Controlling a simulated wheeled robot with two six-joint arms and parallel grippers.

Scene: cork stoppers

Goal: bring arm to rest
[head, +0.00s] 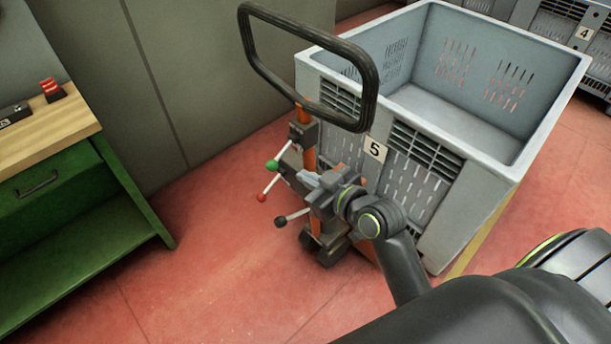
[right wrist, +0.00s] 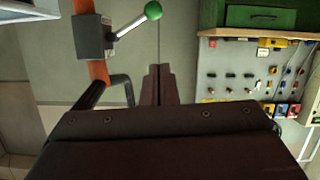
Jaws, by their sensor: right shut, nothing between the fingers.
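My right arm comes in from the lower right of the head view. My right gripper (head: 306,178) is shut and empty. In the head view it overlaps the lever area of a pallet jack; I cannot tell whether they touch. In the right wrist view the closed fingers (right wrist: 157,84) point up the picture, with a green-knobbed lever (right wrist: 153,11) just above them. My left arm and gripper are not in view. No cork stoppers show.
The jack has a black loop handle (head: 368,98) and levers with a green knob (head: 272,164), a red knob (head: 262,198) and a black knob (head: 280,221). A grey crate marked 5 (head: 445,135) stands right of it. A green workbench (head: 70,215) is left. Red floor between is clear.

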